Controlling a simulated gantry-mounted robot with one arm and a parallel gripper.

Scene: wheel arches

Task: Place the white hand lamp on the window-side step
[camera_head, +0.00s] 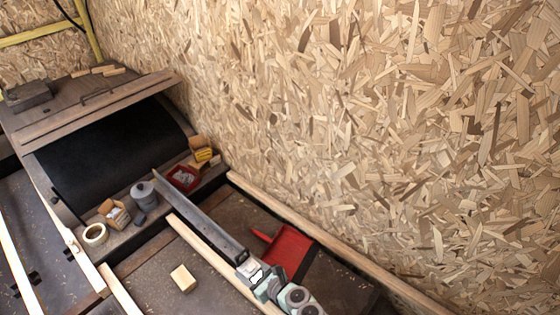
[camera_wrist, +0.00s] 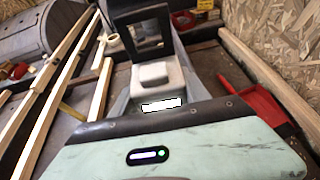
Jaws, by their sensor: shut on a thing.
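My gripper (camera_head: 246,264) is low in the head view, over the floor bay beside the red dustpan. In the wrist view its dark jaws (camera_wrist: 138,42) are at top centre. They are shut on the white hand lamp, but its outline is mostly hidden and cannot be told from the gripper's own pale parts. A step-like ledge (camera_head: 120,243) runs along the foot of the black wheel arch (camera_head: 110,155), up and left of my gripper. I cannot tell whether this is the window-side step.
The ledge holds a tape roll (camera_head: 94,234), a small carton (camera_head: 114,213), a grey tin (camera_head: 144,194), a red tray (camera_head: 184,178) and a yellow box (camera_head: 203,155). A red dustpan (camera_head: 287,248) and a wood block (camera_head: 183,278) lie on the floor. Wooden battens (camera_head: 206,252) divide the bays.

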